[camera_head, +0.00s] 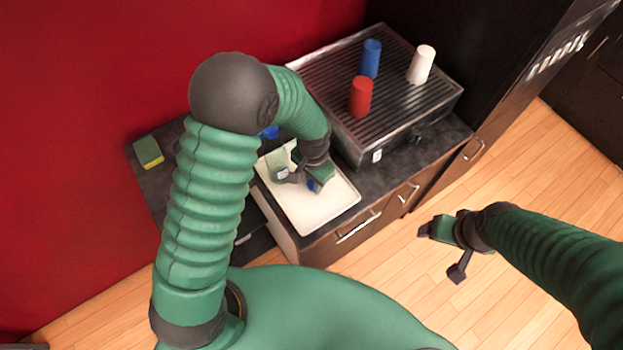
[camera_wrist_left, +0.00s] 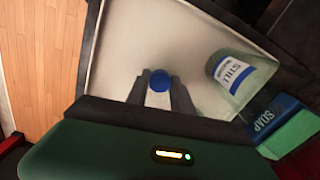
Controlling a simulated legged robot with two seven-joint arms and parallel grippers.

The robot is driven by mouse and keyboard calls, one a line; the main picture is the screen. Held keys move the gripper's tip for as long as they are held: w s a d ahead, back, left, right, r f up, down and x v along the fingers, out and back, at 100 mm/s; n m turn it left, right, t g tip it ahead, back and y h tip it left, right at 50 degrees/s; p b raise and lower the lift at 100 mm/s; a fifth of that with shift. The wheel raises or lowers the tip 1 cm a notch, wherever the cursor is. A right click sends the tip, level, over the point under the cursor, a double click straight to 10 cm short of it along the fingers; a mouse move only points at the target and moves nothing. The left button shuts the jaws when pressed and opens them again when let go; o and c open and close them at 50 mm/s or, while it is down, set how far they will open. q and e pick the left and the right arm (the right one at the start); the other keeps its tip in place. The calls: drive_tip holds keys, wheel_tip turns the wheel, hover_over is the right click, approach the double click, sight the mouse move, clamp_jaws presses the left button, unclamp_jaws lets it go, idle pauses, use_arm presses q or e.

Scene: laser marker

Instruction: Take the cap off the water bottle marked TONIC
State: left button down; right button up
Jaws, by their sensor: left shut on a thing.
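My left gripper (camera_head: 314,182) is over the white tray (camera_head: 335,205). In the left wrist view its fingers (camera_wrist_left: 159,88) are shut on a blue round cap (camera_wrist_left: 159,82). A pale part shows below the cap between the fingers; I cannot tell whether it is a bottle or the tray. A clear bottle (camera_wrist_left: 233,75) with a label reading STILL WATER is beside the gripper, and a clear bottle (camera_head: 278,163) shows left of the gripper in the head view. No TONIC label is readable. My right gripper (camera_head: 452,252) is open and empty, right of the counter, over the floor.
A blue box marked SOAP (camera_wrist_left: 271,116) is by the tray. A ridged metal machine (camera_head: 335,82) holds red (camera_head: 360,97), blue (camera_head: 371,58) and white (camera_head: 421,65) cups behind the tray. A yellow-green sponge (camera_head: 148,152) lies at the counter's left. The tray's front is clear.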

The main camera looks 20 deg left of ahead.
use_arm(q)
drive_tip(key=shift+s+d+f, duration=0.25)
drive_tip(key=shift+s+d, duration=0.15)
drive_tip(key=shift+d, duration=0.05)
drive_tip(key=shift+w+a+f, duration=0.1)
drive_tip(key=shift+a+f, duration=0.05)
drive_tip(key=shift+a, duration=0.2)
drive_tip(key=c, duration=1.5)
unclamp_jaws()
drive_tip(key=shift+w+a+f, duration=0.1)
drive_tip(key=shift+a+f, duration=0.05)
drive_tip(key=shift+a, duration=0.15)
drive_tip(key=o, duration=0.4)
drive_tip(key=shift+a, duration=0.2)
drive_tip(key=shift+d, duration=0.4)
drive_tip(key=shift+a, duration=0.1)
